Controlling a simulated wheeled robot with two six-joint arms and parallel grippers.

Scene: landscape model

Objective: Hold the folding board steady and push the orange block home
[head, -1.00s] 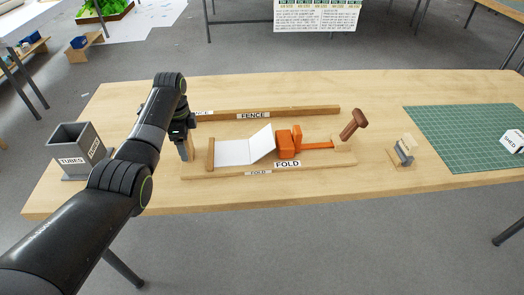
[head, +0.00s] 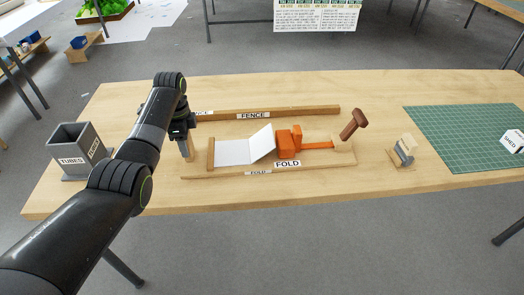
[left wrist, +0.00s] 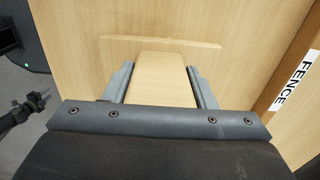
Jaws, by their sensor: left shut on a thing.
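The folding board (head: 325,160) lies on the table with a FOLD label at its front. A white sheet (head: 232,152) lies on it, its right part tilted up. The orange block (head: 285,146) stands against the raised part of the sheet, with an orange bar running right from it. My left gripper (head: 187,153) is at the board's left end, pointing down. In the left wrist view its fingers (left wrist: 158,85) are shut on a pale wooden piece of the board (left wrist: 160,72). A dark gripper-like part (left wrist: 30,108), seemingly my right one, shows small at the left edge; its jaws are unclear.
A wooden fence (head: 300,112) runs behind the board. A brown-headed handle (head: 353,124) rises at its right end. A grey TUBES box (head: 72,160) stands at left. A small wooden stand (head: 405,150) and a green mat (head: 460,140) are at right. The front table strip is clear.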

